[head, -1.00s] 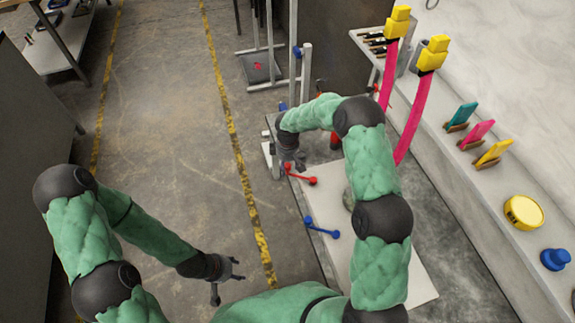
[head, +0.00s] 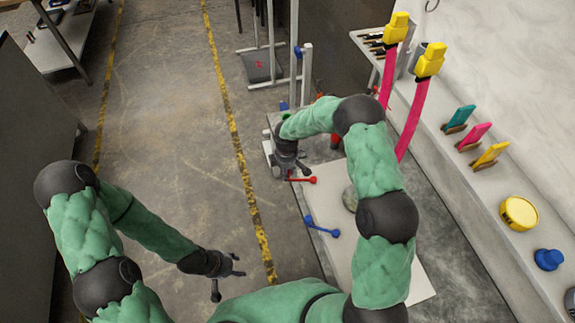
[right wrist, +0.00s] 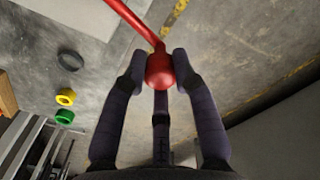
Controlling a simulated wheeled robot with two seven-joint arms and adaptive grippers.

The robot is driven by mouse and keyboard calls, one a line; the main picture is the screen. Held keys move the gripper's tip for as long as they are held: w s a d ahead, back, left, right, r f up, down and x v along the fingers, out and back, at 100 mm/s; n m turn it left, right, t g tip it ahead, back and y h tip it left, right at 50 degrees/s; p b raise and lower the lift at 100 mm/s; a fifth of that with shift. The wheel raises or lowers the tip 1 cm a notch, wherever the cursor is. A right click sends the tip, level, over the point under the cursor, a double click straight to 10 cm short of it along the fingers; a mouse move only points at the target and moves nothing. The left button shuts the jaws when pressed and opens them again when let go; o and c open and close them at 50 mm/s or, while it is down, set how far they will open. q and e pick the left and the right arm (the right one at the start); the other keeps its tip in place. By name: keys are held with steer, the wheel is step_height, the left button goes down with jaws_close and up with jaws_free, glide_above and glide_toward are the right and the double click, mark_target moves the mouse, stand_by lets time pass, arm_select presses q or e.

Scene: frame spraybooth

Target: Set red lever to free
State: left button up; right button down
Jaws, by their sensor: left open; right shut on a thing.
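The red lever (head: 303,180) is at the left edge of the pale board in the head view, with one end hidden behind my right gripper (head: 290,171). In the right wrist view, the lever's red rod (right wrist: 131,20) runs to a round red knob (right wrist: 159,70). My right gripper (right wrist: 159,75) is shut on that knob, with fingers on both sides of it. A blue lever (head: 322,228) sits nearer on the same board edge. My left gripper (head: 228,278) is open and empty above the floor at the lower left.
The pale board (head: 375,270) lies beside a grey ledge (head: 470,185) with upright colored pieces, a yellow tin (head: 519,213) and a blue knob (head: 549,259). Pink straps (head: 412,120) rise behind my right arm. Rings (right wrist: 66,97) lie on the floor.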

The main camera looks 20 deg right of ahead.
steer(key=s+d+n+p, duration=0.1)
steer(key=s+n+p, duration=0.4)
steer(key=s+n, duration=0.4)
steer(key=shift+s+d+n, duration=0.15)
steer(key=shift+d+n, duration=0.2)
steer(key=shift+n, duration=0.45)
steer(key=c, duration=1)
jaws_free()
step_height(320, 180, up, 12)
steer(key=shift+f, duration=0.1)
